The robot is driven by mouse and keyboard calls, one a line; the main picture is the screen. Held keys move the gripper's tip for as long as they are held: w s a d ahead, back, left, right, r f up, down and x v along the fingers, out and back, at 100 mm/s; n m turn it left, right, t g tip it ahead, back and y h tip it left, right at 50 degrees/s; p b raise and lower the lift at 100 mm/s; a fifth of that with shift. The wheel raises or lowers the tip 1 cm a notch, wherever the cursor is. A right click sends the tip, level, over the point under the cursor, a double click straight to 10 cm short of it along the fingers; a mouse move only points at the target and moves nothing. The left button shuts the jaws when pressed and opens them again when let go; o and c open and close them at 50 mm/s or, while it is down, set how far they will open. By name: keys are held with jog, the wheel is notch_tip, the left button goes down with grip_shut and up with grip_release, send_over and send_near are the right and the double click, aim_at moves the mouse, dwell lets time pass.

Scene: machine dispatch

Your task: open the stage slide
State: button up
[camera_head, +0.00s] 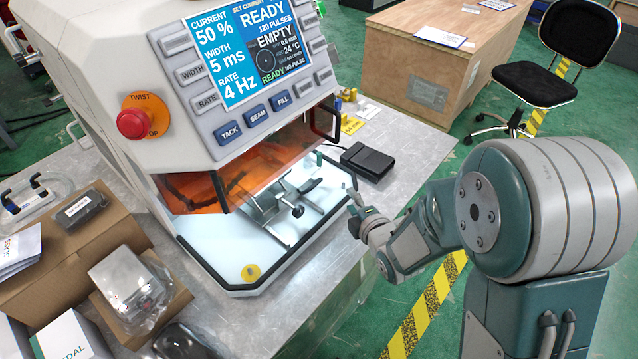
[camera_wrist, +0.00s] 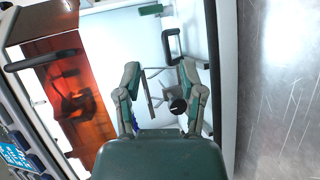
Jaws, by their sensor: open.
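The machine's lit white chamber stands open in the head view. Inside it a metal stage fixture (camera_head: 268,207) with a black knob (camera_head: 297,211) sits on the pale floor; I cannot tell how far the slide is drawn out. My gripper (camera_head: 353,203) is just outside the opening, to the right of the fixture, pointing towards it. In the wrist view my gripper (camera_wrist: 159,76) has its two fingers spread and empty. The dark knob (camera_wrist: 178,105) and thin metal bars show between and behind the fingers. A black loop handle (camera_wrist: 171,42) shows beyond the right finger.
Orange window panels (camera_head: 190,191) with black handles border the opening. The machine's screen (camera_head: 255,55) reads READY and EMPTY. A red twist button (camera_head: 132,124) is on its front. A black pedal (camera_head: 367,161) lies on the metal table (camera_head: 405,135). Boxes (camera_head: 75,250) stand at left.

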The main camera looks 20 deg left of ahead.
aim_at(316, 182)
jog(key=w+a+f, duration=0.1)
jog(key=a, duration=0.2)
jog(key=w+a+f+n, duration=0.1)
jog(key=w+a, duration=0.1)
jog(key=a, duration=0.2)
jog(key=w+a+f+n+y, duration=0.1)
jog(key=a+f, duration=0.1)
jog(key=a, duration=0.2)
jog(key=shift+w, duration=0.3)
jog(key=shift+w+a+f, duration=0.15)
jog(key=shift+w+a, duration=0.05)
jog(key=shift+a, duration=0.3)
jog(key=shift+d, duration=0.25)
grip_shut()
